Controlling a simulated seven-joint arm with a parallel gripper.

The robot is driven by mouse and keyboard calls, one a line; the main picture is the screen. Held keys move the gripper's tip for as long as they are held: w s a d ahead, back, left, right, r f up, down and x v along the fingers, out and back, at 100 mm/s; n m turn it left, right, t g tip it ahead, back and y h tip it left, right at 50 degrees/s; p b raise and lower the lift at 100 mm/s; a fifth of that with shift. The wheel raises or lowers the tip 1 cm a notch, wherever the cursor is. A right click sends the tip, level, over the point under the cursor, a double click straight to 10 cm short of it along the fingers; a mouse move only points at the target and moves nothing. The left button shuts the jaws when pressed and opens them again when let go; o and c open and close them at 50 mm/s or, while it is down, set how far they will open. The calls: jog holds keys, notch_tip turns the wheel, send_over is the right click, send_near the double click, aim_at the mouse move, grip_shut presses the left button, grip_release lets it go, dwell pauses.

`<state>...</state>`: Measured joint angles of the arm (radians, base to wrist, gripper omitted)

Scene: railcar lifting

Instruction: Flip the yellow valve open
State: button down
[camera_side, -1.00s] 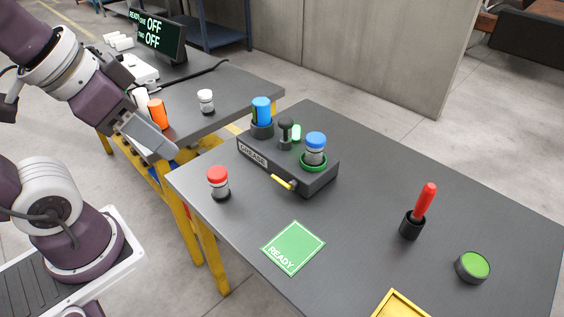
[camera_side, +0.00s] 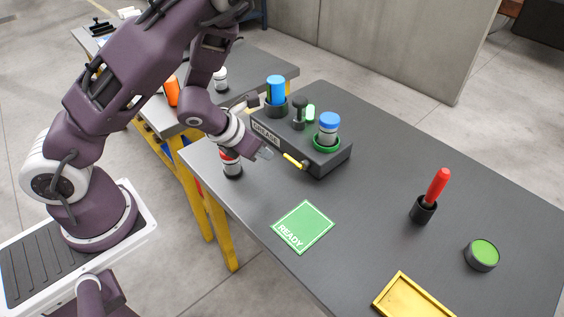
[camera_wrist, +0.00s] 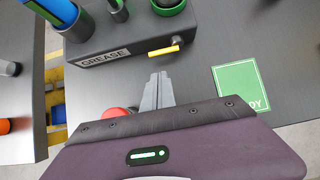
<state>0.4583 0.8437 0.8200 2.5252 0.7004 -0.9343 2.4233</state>
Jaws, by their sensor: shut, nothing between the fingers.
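The yellow valve (camera_side: 294,161) is a short lever on the front face of the dark grease box (camera_side: 330,160). In the wrist view the yellow valve (camera_wrist: 164,50) points left from its pivot, tilted slightly down. My gripper (camera_side: 266,153) is shut and empty, just left of the lever in the side view. In the wrist view my gripper (camera_wrist: 159,76) lies below the lever, with a small gap seeming to separate them. Contact cannot be told for certain.
A blue-topped bottle (camera_side: 328,129) and a blue cylinder (camera_side: 276,90) stand on the box. A green READY mat (camera_side: 303,227) lies in front. A red-handled tool (camera_side: 437,187) stands farther right.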

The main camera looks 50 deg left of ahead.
aim_at(293, 161)
jog(key=x, duration=1)
